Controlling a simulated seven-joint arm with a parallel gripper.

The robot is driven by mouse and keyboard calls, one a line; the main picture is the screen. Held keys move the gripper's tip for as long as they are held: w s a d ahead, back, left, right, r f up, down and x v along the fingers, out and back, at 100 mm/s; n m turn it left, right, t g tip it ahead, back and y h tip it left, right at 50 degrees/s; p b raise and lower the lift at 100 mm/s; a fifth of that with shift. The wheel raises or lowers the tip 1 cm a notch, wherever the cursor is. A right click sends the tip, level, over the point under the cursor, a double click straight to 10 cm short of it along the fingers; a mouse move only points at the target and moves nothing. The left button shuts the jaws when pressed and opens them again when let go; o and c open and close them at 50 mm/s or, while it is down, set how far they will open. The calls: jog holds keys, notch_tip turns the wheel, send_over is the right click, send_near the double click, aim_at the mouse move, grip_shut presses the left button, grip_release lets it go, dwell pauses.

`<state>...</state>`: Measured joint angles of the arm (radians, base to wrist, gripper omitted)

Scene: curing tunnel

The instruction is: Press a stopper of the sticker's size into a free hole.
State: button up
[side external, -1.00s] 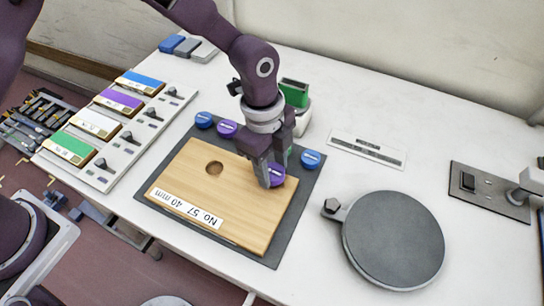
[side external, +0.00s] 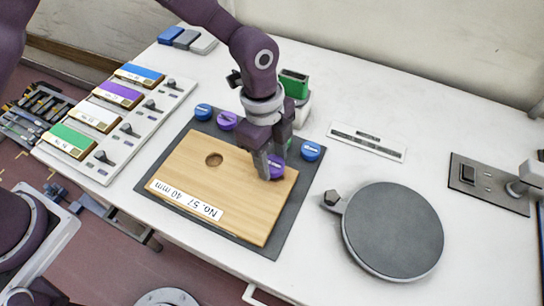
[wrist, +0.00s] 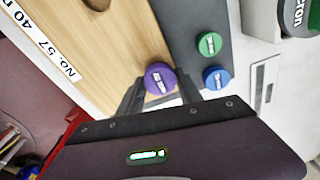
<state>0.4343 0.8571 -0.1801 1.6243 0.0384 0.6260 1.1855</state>
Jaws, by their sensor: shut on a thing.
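A wooden board (side external: 215,205) lies on a dark mat (side external: 305,190) with a white sticker (side external: 185,200) reading "No. 57 40 mm". One open round hole (side external: 213,160) shows in the board; it is partly seen in the wrist view (wrist: 97,4). My gripper (side external: 273,164) is shut on a purple stopper (wrist: 160,78) at the board's far right corner. In the side view a finger covers part of this stopper (side external: 277,170). I cannot tell whether it sits in a hole or just above the board. Another purple stopper (side external: 227,121) stands on the mat.
Blue stoppers stand on the mat at the back (side external: 203,112) and right (side external: 311,151). A green stopper (wrist: 210,43) shows in the wrist view. A round grey plate (side external: 393,230) is at right, a panel with coloured labels (side external: 130,120) at left. A green-topped device (side external: 294,84) stands behind my gripper.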

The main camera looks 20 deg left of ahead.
jog(key=shift+f, duration=0.7)
dwell(0.7)
jog(key=o, duration=1.4)
jog(key=shift+o, duration=0.2)
jog(key=o, duration=0.4)
jog(key=shift+r, duration=0.15)
jog(key=shift+r, duration=3.4)
